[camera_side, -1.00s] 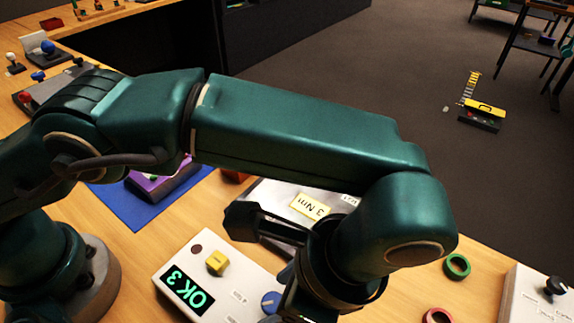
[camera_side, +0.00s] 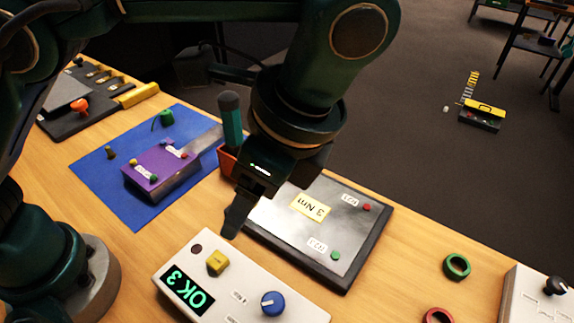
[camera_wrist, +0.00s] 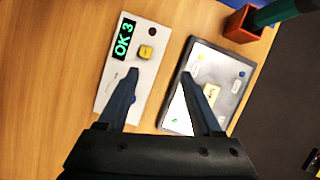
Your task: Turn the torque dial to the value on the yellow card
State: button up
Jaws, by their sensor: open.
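The white panel box (camera_side: 240,285) stands on the bench near the front. Its dark display (camera_side: 187,289) shows green "OK 3". The box carries a yellow knob (camera_side: 217,262) and a blue dial (camera_side: 273,303) with a white mark. The yellow card (camera_side: 311,207) reads "3 Nm" and lies on a grey plate. My gripper (camera_wrist: 160,74) is open and empty, raised above the bench, apart from both controls.
The dark-framed grey plate (camera_side: 345,235) has a red and a green button. A red-brown holder (camera_side: 227,160) with a green-handled tool stands behind my gripper. A purple box (camera_side: 160,170) sits on a blue mat (camera_side: 98,165). Green (camera_side: 456,266) and red (camera_side: 437,315) rings lie at right.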

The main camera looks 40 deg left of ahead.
jog(key=shift+w+a+r, duration=0.45)
jog(key=shift+a+r, duration=0.1)
jog(key=shift+a, duration=0.25)
jog(key=shift+w+a+r, duration=0.4)
jog(key=shift+a+r, duration=0.1)
jog(key=shift+a, duration=0.3)
jog(key=s+a+r+n+t+h, duration=0.25)
jog(key=a+r+n, duration=0.35)
jog(key=a, duration=0.4)
jog(key=s+a+f+n+t+h, duration=0.2)
jog(key=f+n, duration=0.4)
jog(key=n, duration=0.3)
jog(key=shift+s+a+f+t, duration=0.2)
jog(key=shift+s+a+t, duration=0.45)
jog(key=shift+t, duration=0.5)
